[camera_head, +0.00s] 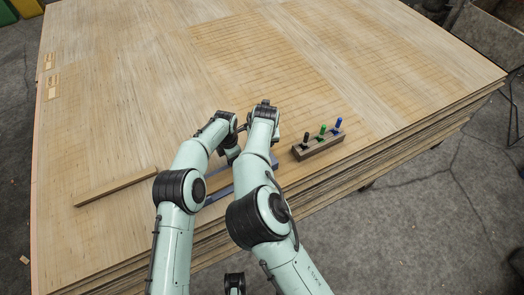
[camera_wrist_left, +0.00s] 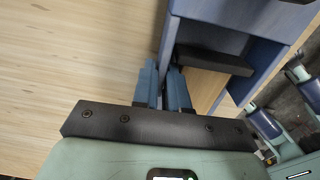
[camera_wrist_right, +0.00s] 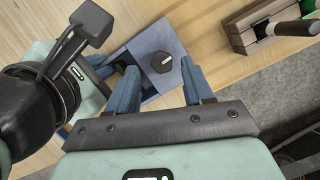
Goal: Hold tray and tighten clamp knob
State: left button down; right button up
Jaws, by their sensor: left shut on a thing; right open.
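The blue tray (camera_head: 216,192) lies on the wood stack, partly hidden under my arms in the head view. My left gripper (camera_wrist_left: 165,72) is shut on the wall of the tray (camera_wrist_left: 171,42) in the left wrist view. The dark clamp knob (camera_wrist_right: 161,62), faceted with a white mark on top, sits on a blue surface (camera_wrist_right: 150,42) in the right wrist view. My right gripper (camera_wrist_right: 157,80) is open, with the knob just beyond and between its fingertips. Whether the fingers touch the knob cannot be told. My arms hide the knob in the head view.
A wooden strip (camera_head: 115,188) lies to the left. The far part of the veneer stack (camera_head: 200,60) is mostly clear. The stack's front edge is close.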

jog(key=shift+r, duration=0.15)
notch_tip(320, 180, up, 7)
dwell(0.8)
pick_arm(q)
jog(key=c, duration=1.1)
grip_release()
notch_tip(320, 180, up, 12)
jog(key=shift+r, duration=0.1)
